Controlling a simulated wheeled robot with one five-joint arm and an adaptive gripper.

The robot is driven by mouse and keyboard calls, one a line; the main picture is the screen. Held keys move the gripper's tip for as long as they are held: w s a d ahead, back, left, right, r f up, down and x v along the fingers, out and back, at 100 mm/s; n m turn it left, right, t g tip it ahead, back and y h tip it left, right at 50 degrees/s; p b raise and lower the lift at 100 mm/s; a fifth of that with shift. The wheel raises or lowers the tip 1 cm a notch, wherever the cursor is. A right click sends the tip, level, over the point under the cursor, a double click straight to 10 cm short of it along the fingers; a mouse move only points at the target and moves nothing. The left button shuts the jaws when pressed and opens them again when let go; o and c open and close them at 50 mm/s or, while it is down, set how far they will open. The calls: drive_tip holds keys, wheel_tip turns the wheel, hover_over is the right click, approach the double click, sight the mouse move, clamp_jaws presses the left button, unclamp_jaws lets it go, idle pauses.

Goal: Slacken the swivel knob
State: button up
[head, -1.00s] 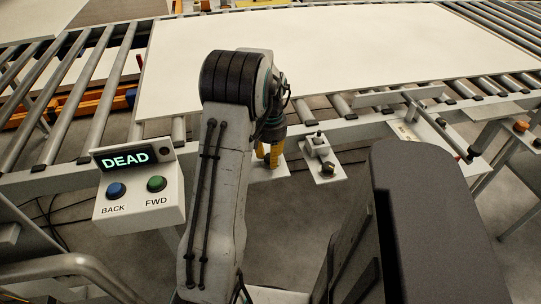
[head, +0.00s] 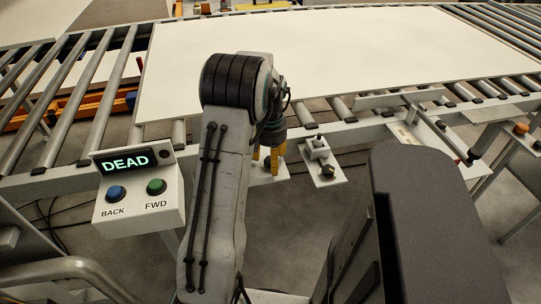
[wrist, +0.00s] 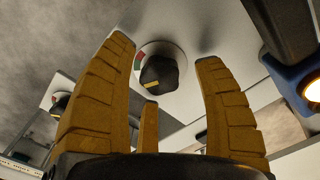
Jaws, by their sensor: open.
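My gripper (head: 270,170) has yellow fingers and points down in front of the conveyor's near side rail. In the wrist view my gripper (wrist: 164,50) is open, and nothing is held. A dark knob (wrist: 160,72) with a yellow pointer mark sits on a round dial with red and green parts, beyond and between the spread fingers, apparently apart from them. In the head view my gripper hides this knob. A second dark knob (wrist: 60,104) on a small plate shows at the left, partly behind a finger. I cannot tell from any label which one is the swivel knob.
Beside my gripper, a light plate (head: 322,178) carries a dark knob (head: 328,172) and a small block. A control box (head: 140,202) reads DEAD, with blue and green buttons. A large white board (head: 320,55) lies on the rollers. A lit orange button (wrist: 313,90) is at the right.

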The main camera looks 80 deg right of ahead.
wheel_tip(320, 180, up, 12)
idle(0.6)
wheel_tip(320, 180, down, 5)
drive_tip(key=n+p, duration=0.2)
drive_tip(key=n, duration=0.1)
wheel_tip(320, 180, down, 5)
drive_tip(key=shift+f, duration=1.05)
